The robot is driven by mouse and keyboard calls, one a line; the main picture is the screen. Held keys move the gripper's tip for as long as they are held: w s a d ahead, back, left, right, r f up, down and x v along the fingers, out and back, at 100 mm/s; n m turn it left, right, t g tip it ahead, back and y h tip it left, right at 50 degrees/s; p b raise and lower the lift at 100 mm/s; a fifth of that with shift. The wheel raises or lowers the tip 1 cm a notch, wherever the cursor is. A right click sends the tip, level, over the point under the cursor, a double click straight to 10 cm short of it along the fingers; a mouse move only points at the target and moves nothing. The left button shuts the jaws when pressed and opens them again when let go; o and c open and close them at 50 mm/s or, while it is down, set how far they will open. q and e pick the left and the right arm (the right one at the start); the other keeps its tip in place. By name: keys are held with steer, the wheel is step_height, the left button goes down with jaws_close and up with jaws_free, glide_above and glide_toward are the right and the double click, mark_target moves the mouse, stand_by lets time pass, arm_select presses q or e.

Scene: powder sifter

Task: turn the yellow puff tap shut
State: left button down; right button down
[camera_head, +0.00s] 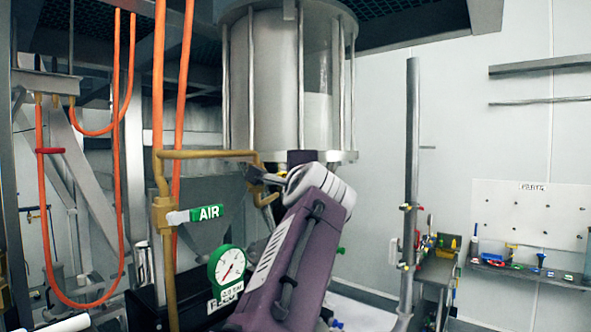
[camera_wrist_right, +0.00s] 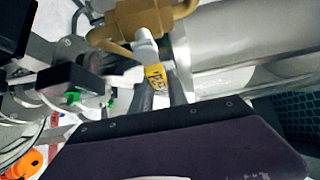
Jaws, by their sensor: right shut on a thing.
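In the right wrist view the yellow puff tap (camera_wrist_right: 155,76) has a short pale lever with a yellow label, and it joins a brass valve body at the top. My right gripper (camera_wrist_right: 161,92) is shut on the yellow-labelled lever, with one grey finger on each side. In the head view my right gripper (camera_head: 264,178) is at the brass pipe below the clear hopper. My purple right forearm hides most of the tap there. My left gripper is not in view.
A green AIR tap (camera_head: 207,213) is on the brass pipe at left, above a round green-rimmed gauge (camera_head: 228,266). The clear hopper (camera_head: 288,80) hangs above my gripper. A grey post (camera_head: 411,170) stands to the right. Orange hoses (camera_head: 117,140) hang at left.

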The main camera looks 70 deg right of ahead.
stand_by(0.4)
steer(key=c, duration=1.3)
jaws_free()
steer(key=shift+w, duration=0.75)
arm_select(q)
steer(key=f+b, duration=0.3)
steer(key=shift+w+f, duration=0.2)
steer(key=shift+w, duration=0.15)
arm_select(e)
steer(key=v, duration=0.9)
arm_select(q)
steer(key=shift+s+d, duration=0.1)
arm_select(e)
steer(key=shift+s, duration=0.1)
steer(key=shift+w, duration=0.2)
